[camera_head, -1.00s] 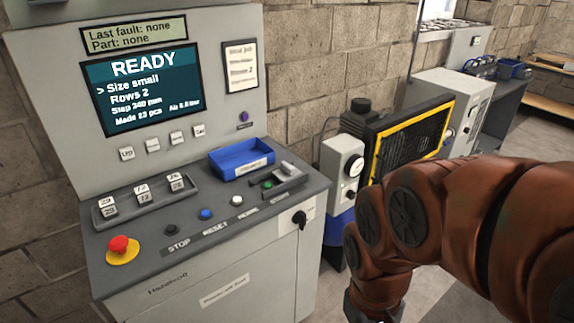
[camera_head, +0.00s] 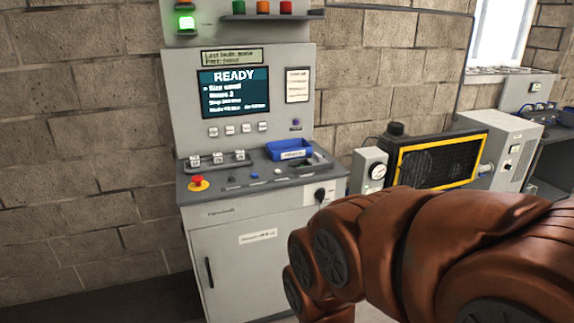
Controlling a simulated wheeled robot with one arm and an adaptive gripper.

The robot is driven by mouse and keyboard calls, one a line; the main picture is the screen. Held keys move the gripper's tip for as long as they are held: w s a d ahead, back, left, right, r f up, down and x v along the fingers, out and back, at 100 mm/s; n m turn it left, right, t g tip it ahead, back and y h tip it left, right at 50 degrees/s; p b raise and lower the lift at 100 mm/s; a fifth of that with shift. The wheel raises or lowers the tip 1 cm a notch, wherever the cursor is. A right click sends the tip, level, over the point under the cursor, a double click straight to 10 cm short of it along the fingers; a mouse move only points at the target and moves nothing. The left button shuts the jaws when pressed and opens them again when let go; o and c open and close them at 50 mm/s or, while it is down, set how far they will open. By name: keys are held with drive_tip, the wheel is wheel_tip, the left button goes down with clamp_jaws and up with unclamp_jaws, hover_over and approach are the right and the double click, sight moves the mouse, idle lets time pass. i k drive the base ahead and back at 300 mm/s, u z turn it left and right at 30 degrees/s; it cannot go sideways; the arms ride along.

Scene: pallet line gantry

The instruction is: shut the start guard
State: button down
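The start guard (camera_head: 318,160) is a small grey piece at the right end of the console's sloping button deck (camera_head: 240,188), right of the blue tray. It is too small here to tell its angle surely; a second ago the green start button showed uncovered beside it. My brown arm crosses the lower right of the view, in front of and to the right of the console. My gripper is not in view; the arm's far end runs out at the bottom edge.
The screen (camera_head: 234,90) reads READY, and a green lamp (camera_head: 186,22) is lit above. A red stop button (camera_head: 198,183), a blue tray (camera_head: 289,150) and a black rotary switch (camera_head: 320,195) are on the console. A yellow-framed unit (camera_head: 440,160) stands at right.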

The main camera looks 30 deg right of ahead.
sight(317, 159)
drive_tip(key=z, duration=1.1)
drive_tip(key=i, duration=1.65)
drive_tip(key=u, duration=0.5)
